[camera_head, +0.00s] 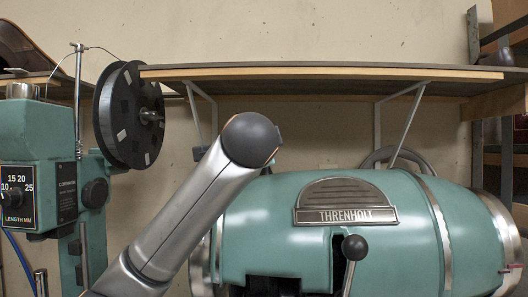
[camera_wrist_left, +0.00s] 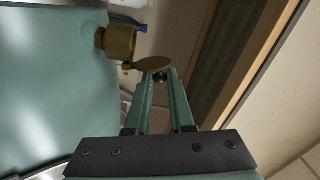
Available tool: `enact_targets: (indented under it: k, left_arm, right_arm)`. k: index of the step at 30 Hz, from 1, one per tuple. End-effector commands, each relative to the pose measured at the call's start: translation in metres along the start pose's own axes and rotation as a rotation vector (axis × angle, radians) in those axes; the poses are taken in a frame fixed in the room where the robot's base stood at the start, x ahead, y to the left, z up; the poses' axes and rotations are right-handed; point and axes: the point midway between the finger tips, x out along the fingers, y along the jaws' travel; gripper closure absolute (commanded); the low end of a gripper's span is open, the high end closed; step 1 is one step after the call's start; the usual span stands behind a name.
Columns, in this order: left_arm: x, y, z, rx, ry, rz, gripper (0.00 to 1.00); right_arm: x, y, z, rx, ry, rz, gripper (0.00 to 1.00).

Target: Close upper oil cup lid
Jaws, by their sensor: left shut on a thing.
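In the left wrist view the brass oil cup (camera_wrist_left: 118,42) sticks out from the teal machine body. Its round brass lid (camera_wrist_left: 154,65) stands out from the cup's mouth at an angle, so the cup is open. My left gripper (camera_wrist_left: 161,77) is shut at the lid's outer edge, with a small dark round piece between its fingertips. The exact contact is partly hidden by the fingertips. In the head view my left arm comes in from the left, and its gripper and the oil cup do not show. My right gripper is not in view.
A teal machine housing (camera_head: 395,245) with a THRENHOLT plate (camera_head: 346,201) and a black-knobbed lever (camera_head: 354,248) fills the right. A wall shelf (camera_head: 330,73) runs above it. At the left stands a teal control box (camera_head: 38,150) with a dark reel (camera_head: 118,115).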

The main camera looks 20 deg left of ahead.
Motion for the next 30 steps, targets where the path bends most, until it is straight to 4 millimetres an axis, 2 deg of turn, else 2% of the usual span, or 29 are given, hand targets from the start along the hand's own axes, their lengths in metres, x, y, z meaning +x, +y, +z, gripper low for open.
enact_targets:
  k: [30]
  left_arm:
    - [0.000,0.000,0.032,-0.957,-0.002,0.005,1.00]
  right_arm:
    - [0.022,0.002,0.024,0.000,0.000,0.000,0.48]
